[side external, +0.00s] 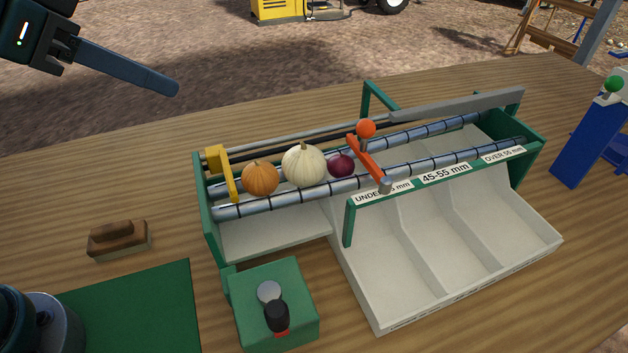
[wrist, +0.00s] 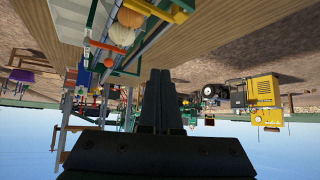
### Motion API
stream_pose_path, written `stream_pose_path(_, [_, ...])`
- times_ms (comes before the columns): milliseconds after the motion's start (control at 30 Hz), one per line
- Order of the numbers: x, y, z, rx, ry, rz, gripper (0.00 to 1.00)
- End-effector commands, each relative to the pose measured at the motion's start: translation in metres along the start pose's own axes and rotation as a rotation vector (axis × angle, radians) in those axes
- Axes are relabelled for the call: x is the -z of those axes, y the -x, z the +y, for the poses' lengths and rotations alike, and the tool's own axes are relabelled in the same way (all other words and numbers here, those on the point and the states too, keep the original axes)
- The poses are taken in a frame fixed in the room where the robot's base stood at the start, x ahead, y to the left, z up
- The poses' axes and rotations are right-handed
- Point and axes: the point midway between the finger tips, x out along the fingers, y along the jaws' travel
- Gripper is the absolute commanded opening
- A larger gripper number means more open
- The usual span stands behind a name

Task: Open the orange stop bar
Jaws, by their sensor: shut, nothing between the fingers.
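The orange stop bar (side external: 366,155) lies across the two metal rollers of the green sorting machine, just right of a red onion (side external: 341,164). It has an orange ball knob (side external: 366,128) at its far end and a grey pivot at its near end. In the wrist view the orange bar (wrist: 98,44) shows upside down at upper left. My gripper (side external: 175,88) is up at the left, above and well apart from the machine. Its fingers (wrist: 160,74) are together and empty in the wrist view.
An orange pumpkin (side external: 261,177) and a white pumpkin (side external: 304,164) sit on the rollers. A yellow bracket (side external: 218,160) stands at the left end. White bins (side external: 457,230) lie below right. A green box with a black knob (side external: 276,312) is in front. A blue stand (side external: 588,143) is at right.

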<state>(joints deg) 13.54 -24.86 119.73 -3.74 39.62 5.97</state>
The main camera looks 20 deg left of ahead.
Motion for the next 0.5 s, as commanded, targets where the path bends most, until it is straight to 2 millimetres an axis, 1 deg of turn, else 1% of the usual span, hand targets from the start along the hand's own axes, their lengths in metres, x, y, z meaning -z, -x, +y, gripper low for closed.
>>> stream_pose_path(33, [0.016, -0.007, 0.018, -0.048, -0.046, 0.017, 0.00])
stream_pose_path(100, [0.032, -0.014, 0.040, -0.102, -0.095, 0.038, 0.00])
stream_pose_path(167, [0.039, -0.019, 0.058, -0.141, -0.129, 0.042, 0.00])
stream_pose_path(233, [0.041, -0.024, 0.074, -0.176, -0.158, 0.036, 0.00])
stream_pose_path(333, [0.034, -0.031, 0.088, -0.205, -0.187, 0.009, 0.00])
stream_pose_path(500, [0.031, -0.040, 0.093, -0.213, -0.195, 0.000, 0.00])
